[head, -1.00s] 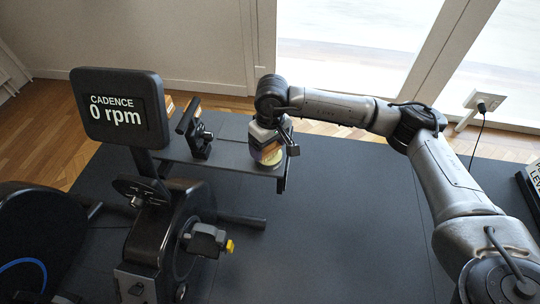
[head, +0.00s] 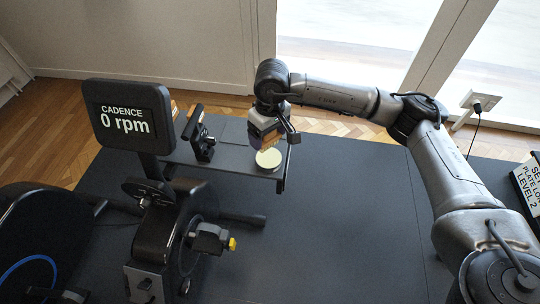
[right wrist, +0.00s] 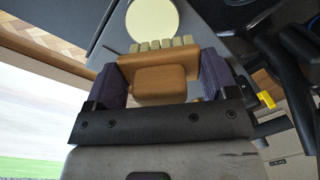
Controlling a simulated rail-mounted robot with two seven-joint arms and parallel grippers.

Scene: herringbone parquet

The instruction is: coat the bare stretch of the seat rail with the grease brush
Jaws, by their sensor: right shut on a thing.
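My right gripper (head: 266,136) is shut on the grease brush (right wrist: 160,82), which has a wooden block handle and a row of pale bristles. In the right wrist view the brush sits between the two dark purplish fingers, its bristles facing a pale round disc (right wrist: 152,20). That disc looks like the top of the grease pot, and in the head view it (head: 268,158) sits on a dark shelf (head: 226,158) just below the gripper. The brush appears above the disc. I cannot make out which part is the seat rail or its bare stretch. My left gripper is not in view.
The exercise bike stands at left, with a display (head: 126,118) reading cadence 0 rpm. A black upright holder (head: 203,140) stands on the shelf left of the gripper. The dark mat between is clear.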

